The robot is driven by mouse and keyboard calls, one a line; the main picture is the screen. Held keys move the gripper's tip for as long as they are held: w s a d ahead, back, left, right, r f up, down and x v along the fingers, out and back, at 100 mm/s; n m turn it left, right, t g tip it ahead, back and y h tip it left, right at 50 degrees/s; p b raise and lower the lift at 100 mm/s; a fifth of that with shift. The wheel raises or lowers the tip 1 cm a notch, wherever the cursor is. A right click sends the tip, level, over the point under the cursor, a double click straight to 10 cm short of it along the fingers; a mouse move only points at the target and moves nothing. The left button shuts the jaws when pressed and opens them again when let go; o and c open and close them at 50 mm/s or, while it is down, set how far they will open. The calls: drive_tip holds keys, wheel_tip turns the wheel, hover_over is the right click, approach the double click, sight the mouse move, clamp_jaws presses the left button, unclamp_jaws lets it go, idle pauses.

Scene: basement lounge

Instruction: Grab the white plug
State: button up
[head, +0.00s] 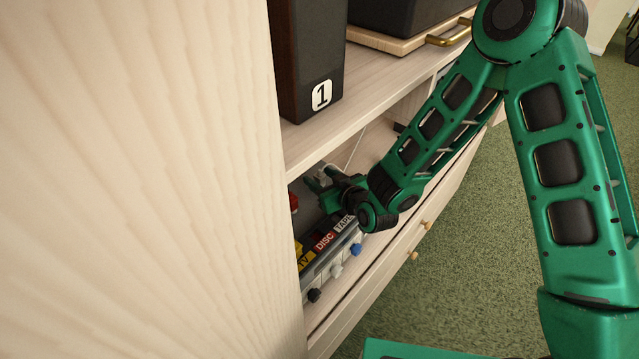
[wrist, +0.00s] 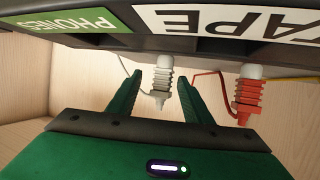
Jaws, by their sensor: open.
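The white plug (wrist: 161,84) shows in the wrist view, with a pale ribbed body and a rounded white top. It sits close below the black edge of a device, under the TAPE label. My gripper (wrist: 159,79) is open, with one green fingertip on each side of the plug. I cannot tell whether either finger touches it. In the head view my gripper (head: 322,178) reaches into the low shelf behind the labelled device, and the plug is hard to make out there.
A red plug (wrist: 248,94) with a red cord stands right of my gripper. The labelled device (head: 322,252) has black, white and blue plugs or knobs on its front. A dark speaker marked 1 (head: 306,60) stands on the cabinet top (head: 372,98), above my gripper.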

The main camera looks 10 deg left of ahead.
drive_tip(key=shift+c, duration=0.7)
clamp_jaws()
drive_tip(key=shift+r, duration=0.2)
